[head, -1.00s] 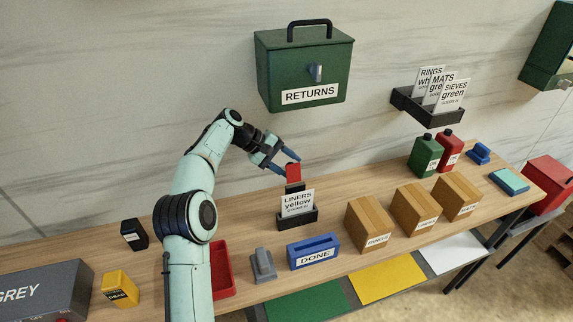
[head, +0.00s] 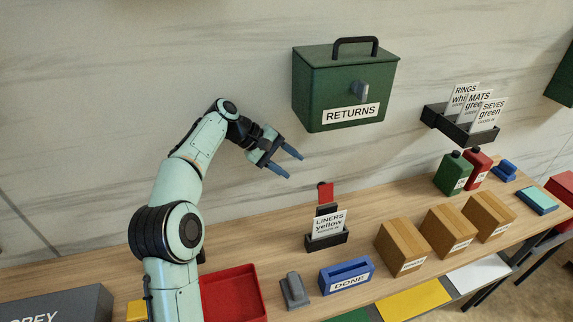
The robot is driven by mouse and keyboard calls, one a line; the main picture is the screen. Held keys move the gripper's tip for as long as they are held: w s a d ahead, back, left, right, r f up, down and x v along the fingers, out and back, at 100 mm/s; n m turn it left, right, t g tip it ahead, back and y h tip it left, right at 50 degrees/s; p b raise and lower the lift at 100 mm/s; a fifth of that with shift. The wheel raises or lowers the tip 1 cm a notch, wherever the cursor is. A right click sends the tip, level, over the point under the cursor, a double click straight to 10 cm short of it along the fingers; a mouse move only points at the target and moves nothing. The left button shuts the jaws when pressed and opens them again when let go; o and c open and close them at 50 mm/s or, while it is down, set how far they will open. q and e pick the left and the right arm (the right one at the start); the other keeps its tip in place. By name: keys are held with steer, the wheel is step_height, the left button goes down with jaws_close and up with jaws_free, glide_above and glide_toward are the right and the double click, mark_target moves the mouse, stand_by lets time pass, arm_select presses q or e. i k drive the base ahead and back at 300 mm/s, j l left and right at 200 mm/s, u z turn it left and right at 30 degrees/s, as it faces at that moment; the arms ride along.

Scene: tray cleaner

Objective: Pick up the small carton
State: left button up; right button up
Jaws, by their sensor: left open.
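Three brown cardboard cartons stand in a row on the table: the left one (head: 403,247), the middle one (head: 450,231) and the right one (head: 489,217). They look alike in size, and their front labels are too small to read surely, so I cannot tell which is the small carton. My left gripper (head: 293,166) is open and empty. It is in the air to the left of the cartons, above and left of a red piece (head: 326,193) behind the black card holder (head: 327,241). My right gripper is not in view.
A green RETURNS box (head: 345,90) is on the wall right of my gripper. A blue DONE holder (head: 346,276), a grey block (head: 294,290) and a red tray (head: 232,292) are along the front. Green (head: 452,174) and red (head: 479,165) canisters stand behind the cartons.

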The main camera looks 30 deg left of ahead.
mark_target(445, 228)
steer(key=k+l, duration=1.2)
steer(key=k, duration=0.05)
